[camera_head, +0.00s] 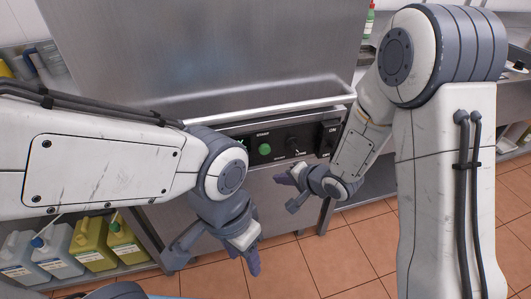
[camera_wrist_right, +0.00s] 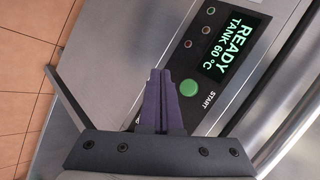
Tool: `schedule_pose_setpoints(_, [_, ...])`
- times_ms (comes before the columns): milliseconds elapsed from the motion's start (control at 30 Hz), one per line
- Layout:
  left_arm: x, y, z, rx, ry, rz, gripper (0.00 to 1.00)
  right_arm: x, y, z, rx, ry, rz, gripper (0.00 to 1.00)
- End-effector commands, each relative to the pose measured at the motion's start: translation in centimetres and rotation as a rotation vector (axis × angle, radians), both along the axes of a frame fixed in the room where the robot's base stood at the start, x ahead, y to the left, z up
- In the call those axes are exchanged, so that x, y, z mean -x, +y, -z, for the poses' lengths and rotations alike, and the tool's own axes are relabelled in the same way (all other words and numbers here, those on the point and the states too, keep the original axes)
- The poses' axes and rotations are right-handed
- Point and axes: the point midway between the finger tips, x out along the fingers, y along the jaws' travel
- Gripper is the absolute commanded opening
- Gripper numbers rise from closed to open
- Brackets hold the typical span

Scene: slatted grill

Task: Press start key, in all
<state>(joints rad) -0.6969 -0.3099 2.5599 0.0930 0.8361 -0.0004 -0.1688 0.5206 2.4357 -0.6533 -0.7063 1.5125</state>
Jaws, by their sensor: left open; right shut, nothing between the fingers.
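The green start key (camera_head: 265,149) sits on the machine's black control panel. It also shows in the right wrist view (camera_wrist_right: 189,87), beside a START label and a lit display (camera_wrist_right: 231,45) reading READY, TANK 60 °C. In the head view, my left arm partly hides the display. My right gripper (camera_head: 279,179) is shut and empty, in front of and below the panel. In the right wrist view its closed fingertips (camera_wrist_right: 160,74) are just left of the key; I cannot tell how far they stand from the surface. My left gripper (camera_head: 214,259) is open and empty, low in front of the machine.
A dark knob (camera_head: 293,144) and an ON switch (camera_head: 329,136) are on the panel right of the key. A metal rail (camera_head: 270,107) runs above it. Yellow (camera_head: 89,248) and pale jugs (camera_head: 56,252) stand on a low shelf at left. Tiled floor lies below.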

Motion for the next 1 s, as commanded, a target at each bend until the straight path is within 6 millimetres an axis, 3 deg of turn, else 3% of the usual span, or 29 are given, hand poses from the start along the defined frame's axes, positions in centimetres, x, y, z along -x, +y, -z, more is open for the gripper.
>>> schedule_pose_setpoints(267, [0.0, 0.0, -0.1, 0.0, 0.0, 0.0, 0.5, -1.0, 0.4, 0.0, 0.002, -0.001, -0.002, 0.0])
schedule_pose_setpoints(633, [0.0, 0.0, -0.6, 0.0, 0.0, 0.0, 0.5, -5.9, 2.0, -0.1, 0.002, -0.002, -0.003, 0.0])
schedule_pose_setpoints(700, [0.0, 0.0, -1.6, 0.0, 0.0, 0.0, 0.5, -6.6, 2.2, -0.4, 0.003, 0.002, -0.002, 0.0])
schedule_pose_setpoints(1000, [0.0, 0.0, -2.5, 0.0, 0.0, 0.0, 0.5, -8.3, 2.7, -0.1, 0.004, -0.001, -0.001, 0.0])
